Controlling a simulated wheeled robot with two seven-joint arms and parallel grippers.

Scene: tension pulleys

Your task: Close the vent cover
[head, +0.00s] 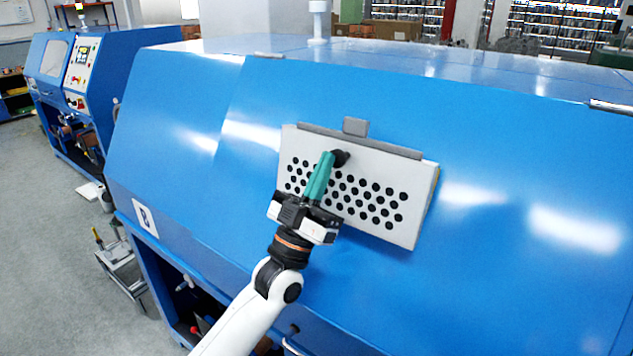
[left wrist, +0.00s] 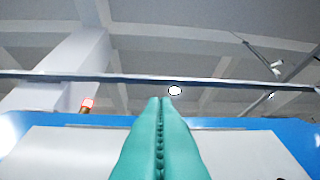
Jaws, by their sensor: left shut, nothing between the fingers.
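The vent cover (head: 378,182) is a white panel with rows of black holes. It sits on the sloping blue front of the machine, with a grey strip and small grey block (head: 355,126) along its top edge. Its right side edge shows, so its face stands out from the blue surface; I cannot tell the exact gap behind it. My left gripper (head: 328,156), with green fingers, is shut and empty. Its tips overlap the upper part of the cover beside a dark round knob (head: 341,158); contact is unclear. In the left wrist view the shut fingers (left wrist: 161,102) point upward across the white cover (left wrist: 60,152).
The blue machine (head: 510,150) fills most of the head view. Another blue machine (head: 65,70) stands at the far left. A small grey cart (head: 125,268) stands on the floor at the left. The space in front of the cover's right half looks clear.

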